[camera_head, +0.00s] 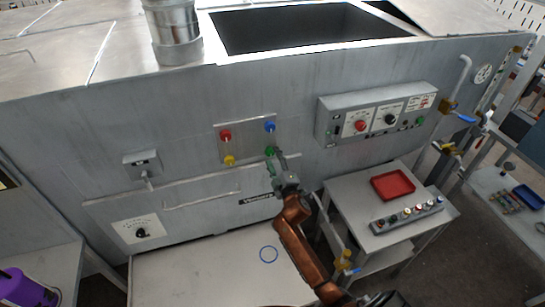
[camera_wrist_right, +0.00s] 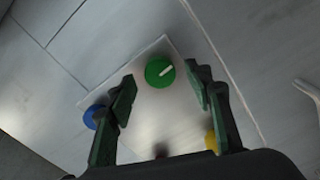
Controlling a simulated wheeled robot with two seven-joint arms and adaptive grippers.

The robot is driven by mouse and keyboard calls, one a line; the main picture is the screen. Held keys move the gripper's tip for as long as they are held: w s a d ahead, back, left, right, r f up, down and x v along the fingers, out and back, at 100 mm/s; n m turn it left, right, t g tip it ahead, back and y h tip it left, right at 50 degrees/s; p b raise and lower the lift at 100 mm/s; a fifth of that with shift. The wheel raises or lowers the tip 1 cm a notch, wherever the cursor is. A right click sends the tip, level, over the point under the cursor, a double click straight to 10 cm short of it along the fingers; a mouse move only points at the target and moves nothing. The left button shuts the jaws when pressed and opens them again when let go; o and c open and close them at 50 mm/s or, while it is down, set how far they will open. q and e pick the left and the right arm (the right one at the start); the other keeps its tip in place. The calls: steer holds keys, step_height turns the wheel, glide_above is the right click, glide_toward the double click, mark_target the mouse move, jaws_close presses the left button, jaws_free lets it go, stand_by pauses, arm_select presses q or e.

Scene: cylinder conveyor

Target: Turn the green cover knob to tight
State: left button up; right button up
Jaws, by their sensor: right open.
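The green cover knob (camera_wrist_right: 159,72) is a round green knob with a white pointer line, on a pale square plate (camera_wrist_right: 150,105). In the right wrist view it lies ahead of my right gripper (camera_wrist_right: 160,92), between the lines of its two fingers. The fingers are open and apart. I cannot tell from here whether they reach around it. In the head view the green knob (camera_head: 270,151) is partly hidden by my right gripper (camera_head: 276,160). On the same plate are a red knob (camera_head: 225,135), a yellow knob (camera_head: 229,161) and a blue knob (camera_head: 270,127). My left gripper is not in view.
A control box (camera_head: 376,113) with a red button juts from the machine wall at the right. Below it, a small table (camera_head: 355,207) holds a red tray (camera_head: 393,185) and a button strip (camera_head: 408,215). A long handle (camera_head: 201,200) runs below the knob plate.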

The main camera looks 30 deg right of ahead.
steer(key=v, duration=1)
steer(key=shift+s, duration=0.15)
steer(key=shift+d, duration=0.1)
